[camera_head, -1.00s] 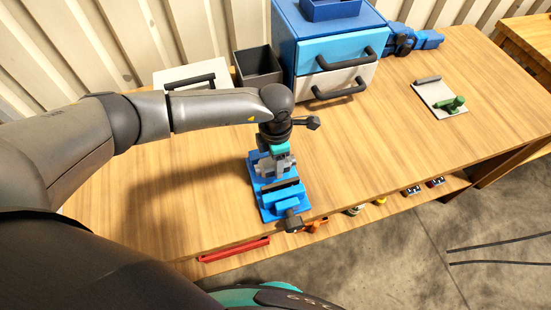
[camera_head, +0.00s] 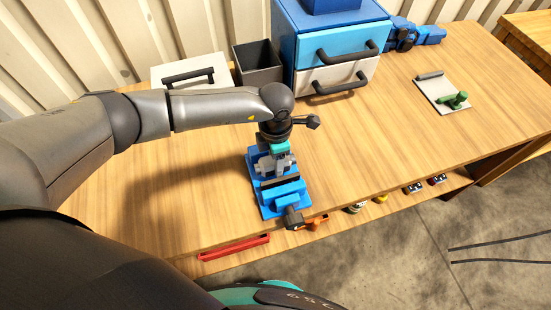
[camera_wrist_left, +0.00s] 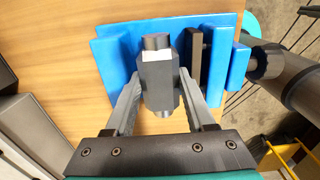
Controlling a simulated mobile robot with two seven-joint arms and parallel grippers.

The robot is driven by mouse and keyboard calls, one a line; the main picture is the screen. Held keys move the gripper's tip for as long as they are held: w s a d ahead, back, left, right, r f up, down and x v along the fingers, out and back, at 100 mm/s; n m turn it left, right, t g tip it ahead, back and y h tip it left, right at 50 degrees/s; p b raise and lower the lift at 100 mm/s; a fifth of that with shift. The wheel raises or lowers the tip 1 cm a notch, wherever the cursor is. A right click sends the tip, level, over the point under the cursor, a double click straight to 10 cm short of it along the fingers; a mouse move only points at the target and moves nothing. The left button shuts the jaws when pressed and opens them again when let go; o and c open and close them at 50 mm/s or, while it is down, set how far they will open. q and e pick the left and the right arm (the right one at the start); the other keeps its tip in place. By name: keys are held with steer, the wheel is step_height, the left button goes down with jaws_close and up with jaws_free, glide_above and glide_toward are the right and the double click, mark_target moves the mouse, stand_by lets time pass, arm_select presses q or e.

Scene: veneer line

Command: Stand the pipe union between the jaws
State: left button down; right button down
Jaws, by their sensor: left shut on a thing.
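The pipe union (camera_wrist_left: 155,75) is a dark grey fitting with a hexagonal middle and a small white patch near one end. My left gripper (camera_wrist_left: 160,82) is shut on it, one grey finger on each side. The blue vise (camera_head: 264,204) stands near the front edge of the bench, and my left gripper (camera_head: 277,162) is over its rear part. In the wrist view the union shows over the blue vise (camera_wrist_left: 215,88), left of a dark jaw plate (camera_wrist_left: 195,57). Whether the union touches the vise is unclear. My right gripper is out of view.
A drawer cabinet (camera_head: 330,50), a dark open bin (camera_head: 258,70) and a white handled box (camera_head: 190,74) stand at the back. A plate with a green part (camera_head: 437,88) lies at the right. The bench top right of the vise is clear.

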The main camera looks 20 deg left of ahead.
arm_select(q)
steer(key=shift+c, duration=0.8)
jaws_free()
step_height(320, 180, up, 15)
steer(key=shift+r+b, duration=0.2)
steer(key=shift+b, duration=0.1)
steer(key=shift+s, duration=0.15)
